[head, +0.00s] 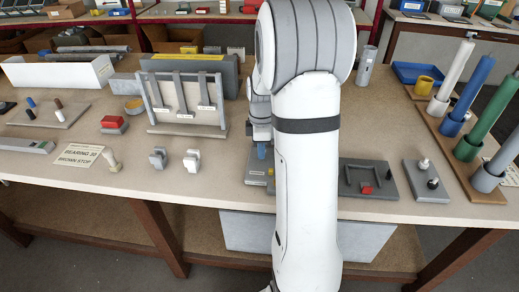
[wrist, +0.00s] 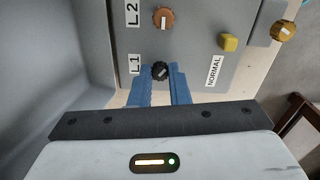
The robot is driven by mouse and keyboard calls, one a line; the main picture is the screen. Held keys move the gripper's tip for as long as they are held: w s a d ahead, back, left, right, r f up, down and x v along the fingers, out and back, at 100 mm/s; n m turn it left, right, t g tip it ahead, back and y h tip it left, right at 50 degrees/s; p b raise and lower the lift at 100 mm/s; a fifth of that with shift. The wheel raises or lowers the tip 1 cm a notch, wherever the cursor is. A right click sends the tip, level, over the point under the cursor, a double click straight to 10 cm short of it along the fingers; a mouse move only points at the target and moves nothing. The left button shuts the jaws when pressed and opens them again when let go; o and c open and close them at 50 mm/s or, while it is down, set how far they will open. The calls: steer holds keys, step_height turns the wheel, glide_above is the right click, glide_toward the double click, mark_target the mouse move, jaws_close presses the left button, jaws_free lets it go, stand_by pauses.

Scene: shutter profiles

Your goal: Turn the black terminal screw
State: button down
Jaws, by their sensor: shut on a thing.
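The black terminal screw (wrist: 160,71) is beside the L1 label (wrist: 135,65) on a grey panel in the wrist view. A pale slot mark on its face is tilted. My gripper (wrist: 160,80) has its blue fingers on both sides of the screw and is shut on it. A brown screw (wrist: 163,19) with a pale mark sits by the L2 label (wrist: 132,14), above the black one. In the head view my gripper (head: 261,153) is partly visible beside my arm, which hides the screw.
In the head view, a grey rack (head: 185,128) stands left of my arm and a grey plate (head: 385,180) lies right.

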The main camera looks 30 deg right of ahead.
steer(key=shift+w+r+n, duration=0.1)
steer(key=shift+n, duration=0.75)
steer(key=shift+w+r+n, duration=0.1)
steer(key=shift+n, duration=1.05)
steer(key=c, duration=1.5)
jaws_free()
steer(key=shift+f, duration=0.15)
steer(key=shift+o, duration=0.7)
steer(key=shift+s, duration=0.1)
step_height(320, 180, up, 8)
steer(key=shift+f, duration=0.1)
